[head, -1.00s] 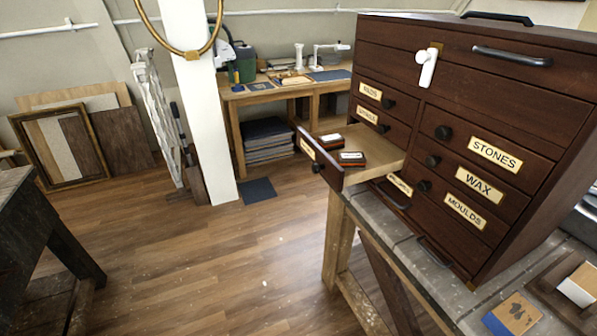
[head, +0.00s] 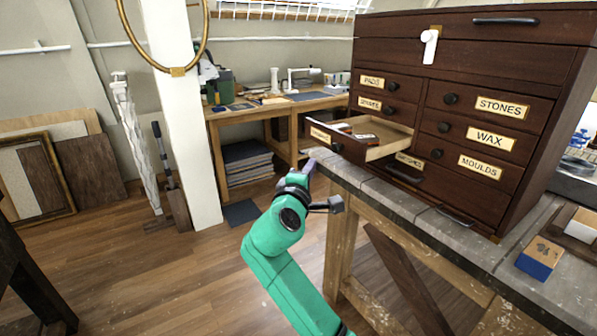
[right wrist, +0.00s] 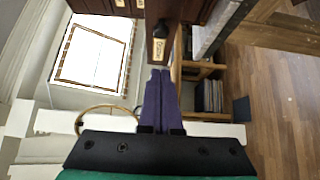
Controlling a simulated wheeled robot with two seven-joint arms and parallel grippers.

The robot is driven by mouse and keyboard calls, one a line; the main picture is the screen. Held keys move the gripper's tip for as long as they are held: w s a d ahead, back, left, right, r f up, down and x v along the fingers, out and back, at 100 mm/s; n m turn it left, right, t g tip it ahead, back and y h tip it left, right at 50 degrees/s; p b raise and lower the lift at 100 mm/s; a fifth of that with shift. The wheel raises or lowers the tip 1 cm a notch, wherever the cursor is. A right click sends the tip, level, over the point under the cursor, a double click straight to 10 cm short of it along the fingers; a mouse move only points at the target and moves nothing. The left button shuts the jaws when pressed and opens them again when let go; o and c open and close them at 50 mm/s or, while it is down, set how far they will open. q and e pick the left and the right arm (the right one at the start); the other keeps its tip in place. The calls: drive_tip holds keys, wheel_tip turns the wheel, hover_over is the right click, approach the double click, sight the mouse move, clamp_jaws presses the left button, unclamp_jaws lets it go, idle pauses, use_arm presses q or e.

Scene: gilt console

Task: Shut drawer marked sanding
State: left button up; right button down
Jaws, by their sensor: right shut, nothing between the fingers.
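The dark wooden cabinet (head: 560,120) has one drawer (head: 348,151) pulled out at its left column, below two shut drawers. Its brass label (head: 320,134) is too slanted to read, but the other readable labels do not say sanding. Small blocks lie inside it. My right gripper (head: 309,166) is just in front of and below the drawer's front panel, with a small gap seeming to remain. In the right wrist view its purple fingers (right wrist: 160,76) are shut together and empty, pointing at the drawer front (right wrist: 155,58) with its black knob (right wrist: 161,29). My left gripper is out of view.
The cabinet stands on a grey workbench (head: 430,218). A blue sanding block (head: 538,262) lies at its right. A wooden desk (head: 270,108) stands behind, and a white post (head: 190,150) to the left. The floor in front is open.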

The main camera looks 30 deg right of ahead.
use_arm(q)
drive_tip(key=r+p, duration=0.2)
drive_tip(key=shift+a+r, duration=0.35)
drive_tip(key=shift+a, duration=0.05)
use_arm(e)
drive_tip(key=w+d, duration=0.4)
drive_tip(key=d, duration=0.4)
drive_tip(key=shift+d, duration=0.15)
